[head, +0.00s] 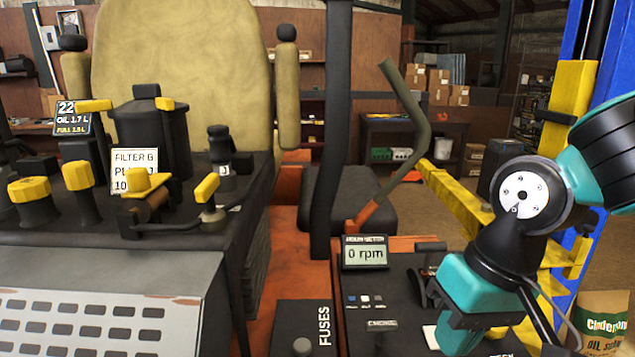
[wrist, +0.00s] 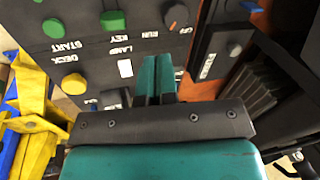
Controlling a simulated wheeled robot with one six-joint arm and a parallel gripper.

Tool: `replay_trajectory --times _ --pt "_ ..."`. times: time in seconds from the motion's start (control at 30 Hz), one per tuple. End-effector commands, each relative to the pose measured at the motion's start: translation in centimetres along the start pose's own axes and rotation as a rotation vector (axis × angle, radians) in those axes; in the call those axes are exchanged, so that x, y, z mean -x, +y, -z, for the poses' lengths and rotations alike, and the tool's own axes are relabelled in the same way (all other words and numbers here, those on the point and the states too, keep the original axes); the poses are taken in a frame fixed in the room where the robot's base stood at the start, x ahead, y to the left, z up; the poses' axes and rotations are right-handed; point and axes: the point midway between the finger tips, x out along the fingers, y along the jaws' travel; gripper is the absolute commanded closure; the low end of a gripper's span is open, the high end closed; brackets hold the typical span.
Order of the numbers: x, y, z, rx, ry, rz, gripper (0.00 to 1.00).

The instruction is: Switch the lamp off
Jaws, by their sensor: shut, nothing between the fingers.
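In the wrist view, a dark control panel shows upside down. The word LAMP is printed on it, right beside a small white rectangular part (wrist: 125,68), which looks like the lamp switch. My gripper (wrist: 158,62) is shut and empty, with its teal fingers over the panel just right of the white part. I cannot tell whether the fingertips touch the panel. Whether the lamp is on does not show clearly. In the head view my wrist and teal gripper body hang over the console at lower right, and the fingertips are out of sight.
Near the white part are a green knob (wrist: 112,20), another green control (wrist: 52,28), a yellow knob (wrist: 75,83) and an orange-marked dial (wrist: 175,17). In the head view, a display (head: 365,253) reads 0 rpm, beside a tall black post (head: 330,130) and a bent lever (head: 410,130).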

Motion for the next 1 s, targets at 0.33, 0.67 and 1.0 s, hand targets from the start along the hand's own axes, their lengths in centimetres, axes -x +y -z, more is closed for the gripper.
replay_trajectory --times 0.33,0.67,1.0 --pt "-0.6 -2.3 -6.7 0.402 0.033 0.099 1.0" --pt "-0.5 -2.3 -6.7 0.403 0.033 0.099 1.0" --pt "-0.5 -2.3 -6.6 0.401 0.033 0.099 1.0"
